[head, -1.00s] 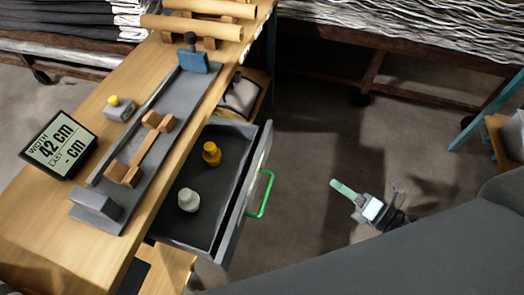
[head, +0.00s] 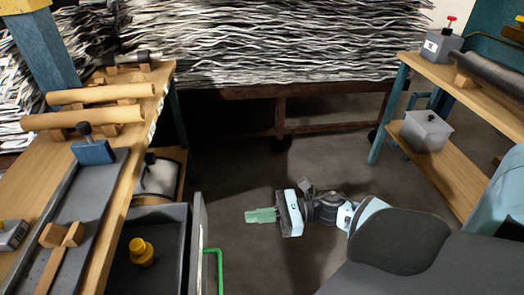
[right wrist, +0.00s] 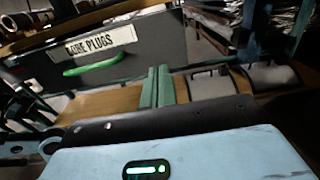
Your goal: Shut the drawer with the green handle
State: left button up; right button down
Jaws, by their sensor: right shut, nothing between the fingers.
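The open drawer (head: 150,215) juts out from under the wooden bench at the lower left of the head view. Its green handle (head: 213,258) is on the outer front, partly cut off by the bottom edge. A yellow knobbed piece (head: 141,252) stands inside. In the right wrist view the dark drawer front (right wrist: 155,50) carries a "CORE PLUGS" label and the green handle (right wrist: 94,66). My right gripper (head: 250,215) has its green fingers shut and empty, pointing left toward the drawer front with a gap between. My left gripper is out of view.
The bench (head: 110,185) holds cardboard tubes (head: 85,118), a grey tray (head: 60,215) and a blue block (head: 93,152). A rack of sheets (head: 290,40) is behind. Floor between is clear.

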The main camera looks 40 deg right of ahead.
aim_at(204, 222)
jog(key=p+x, duration=0.1)
jog(key=x, duration=0.9)
jog(key=shift+w, duration=0.1)
jog(key=shift+w+a, duration=0.2)
jog(key=shift+a, duration=0.15)
jog(key=b+x, duration=0.5)
jog(key=x, duration=1.1)
jog(key=shift+f, duration=0.15)
jog(key=shift+w+a+b, duration=0.4)
jog(key=shift+a, duration=0.1)
jog(key=shift+r, duration=0.2)
jog(key=shift+a+r, duration=0.1)
jog(key=shift+r, duration=0.05)
